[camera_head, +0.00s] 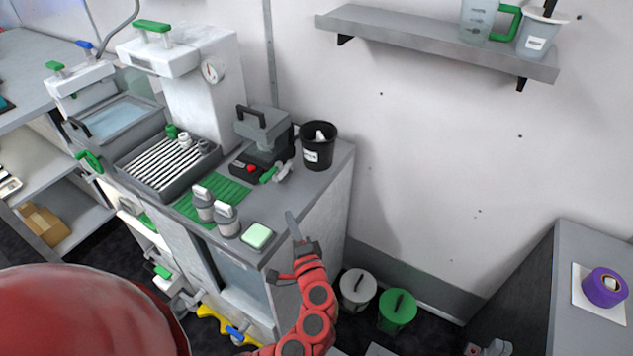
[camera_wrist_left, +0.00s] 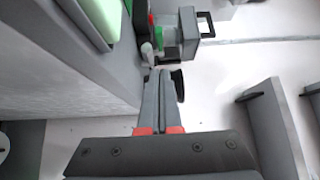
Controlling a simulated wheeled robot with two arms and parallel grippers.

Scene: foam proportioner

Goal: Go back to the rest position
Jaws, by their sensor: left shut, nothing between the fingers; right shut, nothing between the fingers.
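My left gripper (camera_head: 290,217) ends the red jointed arm in the head view. Its grey fingers are shut and empty, over the front right edge of the counter (camera_head: 295,200), close to the pale green pad (camera_head: 257,235). The left wrist view shows the same fingers (camera_wrist_left: 163,75) pressed together with nothing between them.
Grey-white bottles (camera_head: 226,220), a black bucket (camera_head: 318,146) and a grey device with a handle (camera_head: 263,130) stand on the counter. White (camera_head: 358,288) and green (camera_head: 397,310) lidded bins stand on the floor. A purple roll (camera_head: 604,287) sits on the right-hand surface. A wall shelf (camera_head: 430,42) holds jugs.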

